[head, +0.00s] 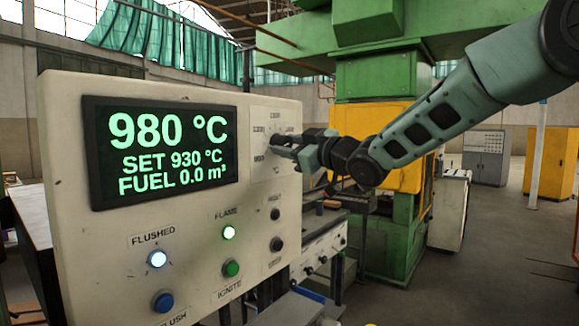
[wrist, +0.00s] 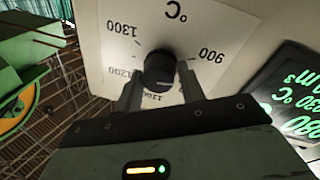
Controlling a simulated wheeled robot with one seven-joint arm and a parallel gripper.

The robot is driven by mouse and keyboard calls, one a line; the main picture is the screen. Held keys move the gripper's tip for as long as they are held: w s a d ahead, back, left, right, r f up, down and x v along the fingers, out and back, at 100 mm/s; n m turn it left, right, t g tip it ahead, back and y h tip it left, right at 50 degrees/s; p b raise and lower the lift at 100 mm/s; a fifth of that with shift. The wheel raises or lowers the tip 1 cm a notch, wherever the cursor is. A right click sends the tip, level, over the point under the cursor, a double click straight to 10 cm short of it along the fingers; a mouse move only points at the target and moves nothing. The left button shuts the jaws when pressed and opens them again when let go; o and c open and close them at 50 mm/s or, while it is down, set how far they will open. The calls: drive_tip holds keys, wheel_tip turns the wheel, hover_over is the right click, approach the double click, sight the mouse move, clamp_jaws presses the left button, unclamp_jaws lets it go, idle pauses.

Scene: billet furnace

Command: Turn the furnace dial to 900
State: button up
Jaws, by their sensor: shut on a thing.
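The furnace panel (head: 70,225) is cream, with a dark display (head: 168,153) reading 980 °C, SET 930 °C and FUEL 0.0 m³. The black furnace dial (wrist: 159,70) sits on a white scale plate (wrist: 215,30), seen upside down in the wrist view with marks 900, 1100, 1200 and 1300. My gripper (wrist: 160,88) is shut on the dial, one finger on each side. In the head view my gripper (head: 290,145) reaches the scale plate from the right and hides most of the dial.
A blue button (head: 162,301), a green IGNITE button (head: 231,268) and two black knobs are near. A green and yellow machine (head: 375,110) stands behind my arm.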

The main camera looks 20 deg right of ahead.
drive_tip(key=shift+f+n+y+b, duration=0.15)
drive_tip(key=shift+n+y+b, duration=0.25)
drive_tip(key=shift+n+b, duration=1.45)
drive_tip(key=shift+d+n, duration=0.1)
drive_tip(key=shift+n, duration=0.15)
drive_tip(key=o, duration=1)
drive_tip(key=b+v, duration=0.3)
drive_tip(key=v, duration=1.4)
drive_tip(key=shift+s+d, duration=0.1)
drive_tip(key=shift+s, duration=0.05)
